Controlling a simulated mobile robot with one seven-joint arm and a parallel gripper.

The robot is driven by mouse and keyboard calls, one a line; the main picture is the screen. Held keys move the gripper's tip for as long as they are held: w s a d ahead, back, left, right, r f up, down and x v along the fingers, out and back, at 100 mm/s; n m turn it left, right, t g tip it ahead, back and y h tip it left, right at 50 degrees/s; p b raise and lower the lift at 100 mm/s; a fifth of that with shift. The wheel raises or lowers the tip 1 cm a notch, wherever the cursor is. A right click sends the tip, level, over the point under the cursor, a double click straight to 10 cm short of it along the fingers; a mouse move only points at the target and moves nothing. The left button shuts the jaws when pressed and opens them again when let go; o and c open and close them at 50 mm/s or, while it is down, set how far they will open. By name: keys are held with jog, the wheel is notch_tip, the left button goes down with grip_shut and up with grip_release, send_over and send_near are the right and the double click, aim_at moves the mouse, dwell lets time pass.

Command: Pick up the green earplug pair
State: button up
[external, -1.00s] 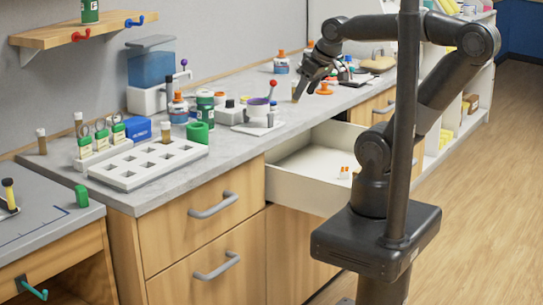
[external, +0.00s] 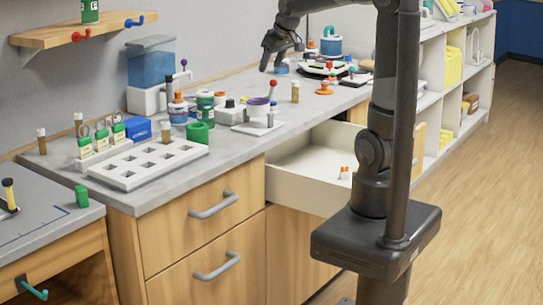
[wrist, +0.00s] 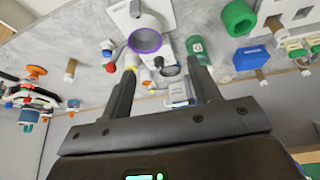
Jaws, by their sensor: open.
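I cannot make out a green earplug pair for certain in either view. Green things that show are a green cylinder (external: 82,196) on the lower desk at left, a green ring (external: 198,133) on the counter, and several green-labelled pieces with loops (external: 101,137) by the white rack. The green ring also shows in the wrist view (wrist: 238,19). A small orange-and-white pair (external: 344,173) lies in the open drawer. My gripper (external: 271,69) is over the back of the counter. In the wrist view it (wrist: 164,64) is open, with nothing held between its fingers.
A white rack with holes (external: 125,176) takes up the counter's left front. A brown vial (external: 295,92) stands upright near the counter's middle. A purple-rimmed cup (external: 258,108) and several bottles crowd the centre. The open drawer (external: 300,187) juts out below.

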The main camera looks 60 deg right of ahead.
jog(key=shift+m+g, duration=0.3)
jog(key=shift+m, duration=0.3)
jog(key=w+d+f, duration=0.5)
jog(key=d, duration=0.2)
jog(key=w+d+f, duration=0.5)
jog(key=d, duration=0.3)
jog(key=w+d+f, duration=0.5)
jog(key=d+f, duration=0.1)
jog(key=d, duration=0.2)
jog(key=shift+w+d+f, duration=0.1)
jog(key=shift+w+d, duration=0.1)
jog(key=shift+w, duration=0.2)
jog(key=shift+w+x, duration=0.15)
jog(key=shift+x, duration=1.2)
jog(key=shift+w+x, duration=0.2)
jog(key=shift+x, duration=1.2)
jog(key=shift+s, duration=0.1)
jog(key=shift+c, duration=0.4)
jog(key=c, duration=1)
jog(key=shift+o, duration=0.2)
jog(key=shift+r, duration=0.3)
